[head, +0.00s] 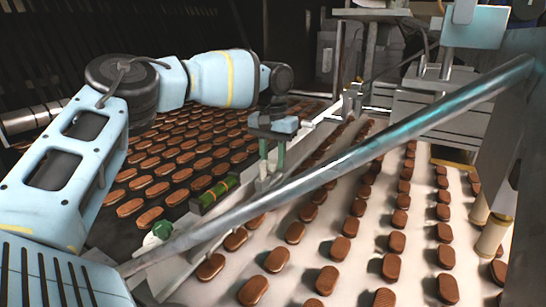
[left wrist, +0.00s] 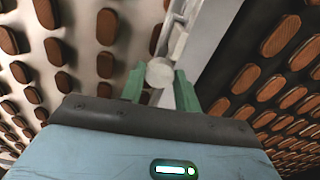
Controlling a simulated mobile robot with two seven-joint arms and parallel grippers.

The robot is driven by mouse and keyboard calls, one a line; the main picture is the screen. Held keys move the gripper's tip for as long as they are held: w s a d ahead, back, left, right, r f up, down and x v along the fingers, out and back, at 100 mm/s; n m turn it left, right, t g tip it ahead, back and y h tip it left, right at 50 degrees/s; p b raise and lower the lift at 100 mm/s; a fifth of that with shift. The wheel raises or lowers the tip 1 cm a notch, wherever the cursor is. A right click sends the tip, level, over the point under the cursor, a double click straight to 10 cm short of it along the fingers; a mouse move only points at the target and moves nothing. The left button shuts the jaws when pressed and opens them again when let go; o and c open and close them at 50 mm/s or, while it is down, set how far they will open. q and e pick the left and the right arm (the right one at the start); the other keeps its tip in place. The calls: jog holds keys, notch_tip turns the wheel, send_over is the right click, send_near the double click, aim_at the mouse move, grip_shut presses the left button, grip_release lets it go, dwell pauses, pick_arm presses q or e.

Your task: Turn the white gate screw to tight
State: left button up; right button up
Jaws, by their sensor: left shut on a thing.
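The white gate screw (left wrist: 160,72) shows in the left wrist view as a pale round head between two green fingers. My left gripper (left wrist: 160,88) is shut on it from above. In the head view my left gripper (head: 272,160) points down at the light metal guide rail between the dark belt and the white belt. The screw is mostly hidden there by the fingers. I cannot tell from these frames how tight it is. My right gripper is out of view.
A green knob (head: 162,229) and a green-and-brown block (head: 214,193) sit along the rail. Rows of brown biscuits cover the dark belt (head: 105,222) and the white belt (head: 335,215).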

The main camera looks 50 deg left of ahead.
aim_at(272, 161)
pick_arm(q)
jog(key=m, duration=1.1)
jog(key=shift+a+m, duration=0.1)
jog(key=shift+m, duration=0.3)
dwell(0.4)
jog(key=o, duration=1)
jog(key=shift+r, duration=0.15)
notch_tip(272, 161, up, 8)
jog(key=shift+f, duration=0.2)
